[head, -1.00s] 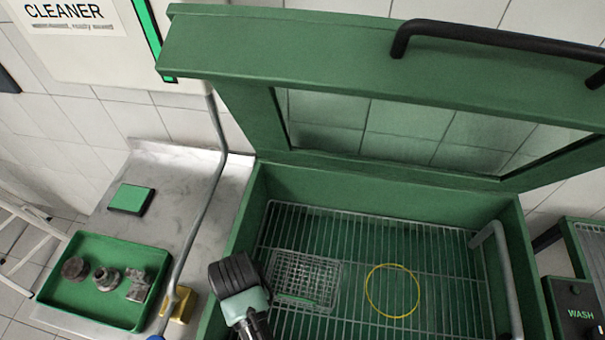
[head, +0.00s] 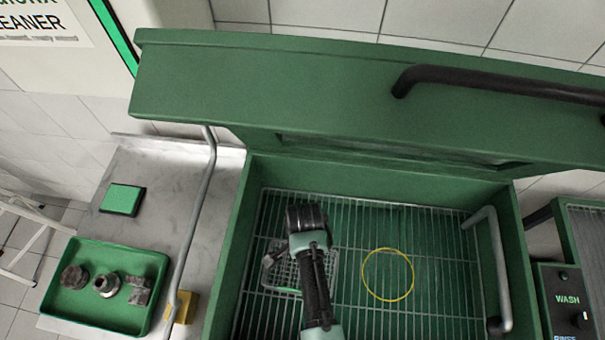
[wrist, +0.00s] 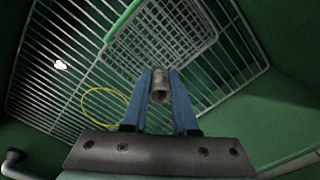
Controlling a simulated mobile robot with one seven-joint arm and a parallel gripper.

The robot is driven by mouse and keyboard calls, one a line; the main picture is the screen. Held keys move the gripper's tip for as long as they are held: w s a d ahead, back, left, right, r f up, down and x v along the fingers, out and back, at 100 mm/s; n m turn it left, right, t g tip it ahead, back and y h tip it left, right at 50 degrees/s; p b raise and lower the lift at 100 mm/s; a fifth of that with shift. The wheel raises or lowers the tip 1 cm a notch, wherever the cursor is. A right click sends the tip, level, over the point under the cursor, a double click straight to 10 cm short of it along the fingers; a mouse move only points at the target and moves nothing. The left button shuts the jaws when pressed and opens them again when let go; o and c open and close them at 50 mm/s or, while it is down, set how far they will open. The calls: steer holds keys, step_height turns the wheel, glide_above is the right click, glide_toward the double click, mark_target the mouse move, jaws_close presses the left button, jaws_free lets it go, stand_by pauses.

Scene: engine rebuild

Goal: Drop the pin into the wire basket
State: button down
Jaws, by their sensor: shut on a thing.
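The pin (wrist: 160,87) is a short grey metal cylinder with a hollow end, seen in the wrist view. My gripper (wrist: 160,80) has blue fingers and is shut on the pin. The wire basket (wrist: 147,45) lies beyond the fingertips in the wrist view, with a green strip on its edge. In the head view the basket (head: 270,262) stands on the rack inside the green washer, partly hidden by my arm. My gripper is over the basket there, and its fingers and the pin are hidden. The height of the pin above the basket is hard to tell.
The washer's rack (head: 440,260) holds a yellow ring (head: 388,299) right of the basket. A grey pipe (head: 497,270) stands at the right wall. The raised lid (head: 330,90) is above. A green tray (head: 62,311) with several metal parts is at left.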

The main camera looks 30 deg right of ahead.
step_height(320, 180, down, 5)
steer(key=b, duration=0.4)
steer(key=c, duration=0.6)
jaws_free()
steer(key=shift+r, duration=0.15)
step_height(320, 180, up, 13)
steer(key=shift+f, duration=0.1)
